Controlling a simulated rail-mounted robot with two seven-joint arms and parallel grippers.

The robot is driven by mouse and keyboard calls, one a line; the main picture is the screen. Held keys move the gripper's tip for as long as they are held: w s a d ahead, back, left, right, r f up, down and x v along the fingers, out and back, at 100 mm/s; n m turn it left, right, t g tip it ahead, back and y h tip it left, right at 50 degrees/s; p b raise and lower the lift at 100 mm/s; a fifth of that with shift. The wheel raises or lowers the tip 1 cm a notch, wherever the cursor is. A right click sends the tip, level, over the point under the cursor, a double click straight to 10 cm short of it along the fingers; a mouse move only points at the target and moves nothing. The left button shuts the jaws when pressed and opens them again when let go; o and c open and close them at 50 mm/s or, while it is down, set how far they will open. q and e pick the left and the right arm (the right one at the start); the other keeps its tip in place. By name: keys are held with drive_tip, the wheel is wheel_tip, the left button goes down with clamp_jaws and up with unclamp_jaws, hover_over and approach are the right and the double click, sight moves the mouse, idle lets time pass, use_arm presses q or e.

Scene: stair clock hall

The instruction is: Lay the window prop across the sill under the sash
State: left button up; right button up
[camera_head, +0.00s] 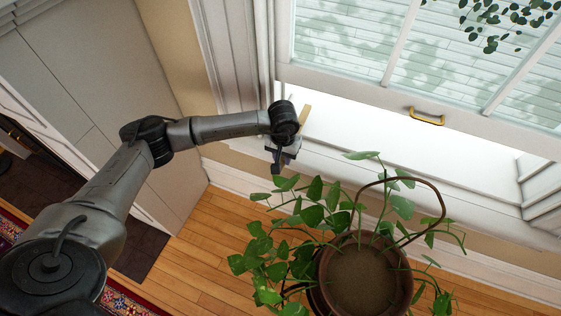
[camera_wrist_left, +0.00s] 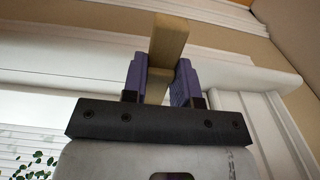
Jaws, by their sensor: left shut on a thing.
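The window prop is a light wooden bar (camera_wrist_left: 168,40). In the left wrist view it stands between the purple pads of my left gripper (camera_wrist_left: 162,80), which is shut on it. In the head view my left gripper (camera_head: 283,155) is at the left end of the window, and a short piece of the prop (camera_head: 305,114) shows beside the wrist. The white sill (camera_head: 400,135) runs to the right under the raised sash (camera_head: 380,97), which has a brass handle. The gripper hides part of the prop, and I cannot tell whether the prop touches the sill. My right gripper is not in view.
A leafy plant in a brown pot (camera_head: 365,275) with a curved brown hoop stands below the window, its leaves close to my left gripper and the sill. The white window casing (camera_head: 232,60) is close on the left. Wooden floor (camera_head: 215,235) lies open left of the plant.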

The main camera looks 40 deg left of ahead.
use_arm(q)
drive_tip(key=shift+w+a+f+b, duration=0.35)
drive_tip(key=shift+w+b, duration=0.3)
drive_tip(key=shift+w, duration=0.15)
drive_tip(key=shift+w+a+f+b, duration=0.3)
drive_tip(key=shift+w+b, duration=0.35)
drive_tip(key=shift+w, duration=0.2)
drive_tip(key=shift+w+a+f+b, duration=0.25)
drive_tip(key=shift+w+a+b, duration=0.1)
drive_tip(key=shift+w+b, duration=0.4)
drive_tip(key=shift+w+a+f, duration=0.2)
drive_tip(key=shift+w+a, duration=0.05)
drive_tip(key=shift+w, duration=0.3)
drive_tip(key=shift+w+b, duration=0.15)
drive_tip(key=shift+b, duration=0.25)
drive_tip(key=shift+w+a, duration=0.1)
drive_tip(key=o, duration=1)
drive_tip(key=shift+o, duration=0.2)
wheel_tip(320, 180, up, 12)
drive_tip(key=p, duration=0.6)
drive_tip(key=shift+r+p, duration=0.35)
drive_tip(key=shift+r, duration=0.55)
